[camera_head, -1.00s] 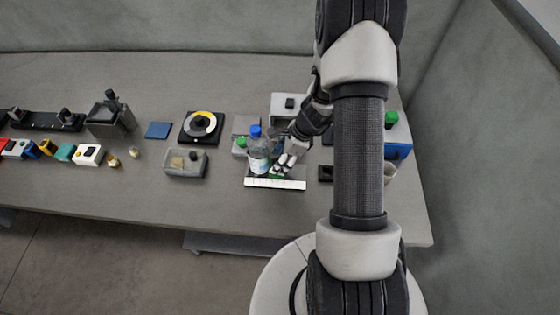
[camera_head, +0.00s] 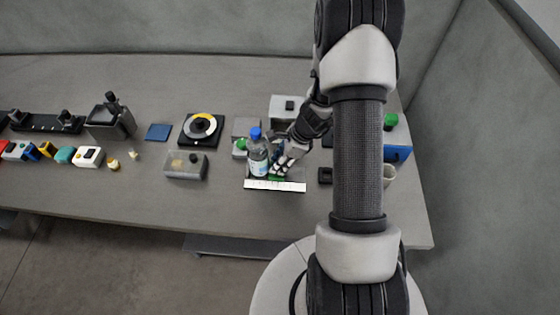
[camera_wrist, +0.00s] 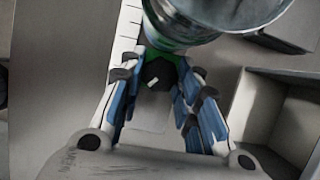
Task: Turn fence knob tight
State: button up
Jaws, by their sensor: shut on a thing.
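The fence knob (camera_wrist: 155,74) is dark, with a short white mark, and shows between the fingers in the wrist view. Green material, apparently the fence (camera_wrist: 181,66), shows around its far side. My gripper (camera_wrist: 157,82) is shut on the knob, one blue-padded finger on each side. In the head view my gripper (camera_head: 280,167) reaches down just right of the bottle, and the knob is hidden there. A white ruled strip (camera_head: 275,186) runs along the fixture's front edge. It also shows in the wrist view (camera_wrist: 126,32).
A grey box (camera_head: 186,165) and a round dial (camera_head: 200,128) are to the left. The table front left is clear.

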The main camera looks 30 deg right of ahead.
jog(key=shift+m+b, duration=0.7)
jog(key=shift+b, duration=0.1)
jog(key=o, duration=1.1)
jog(key=shift+t, duration=0.3)
jog(key=shift+c, duration=0.2)
jog(key=v, duration=1.2)
jog(key=shift+a, duration=0.1)
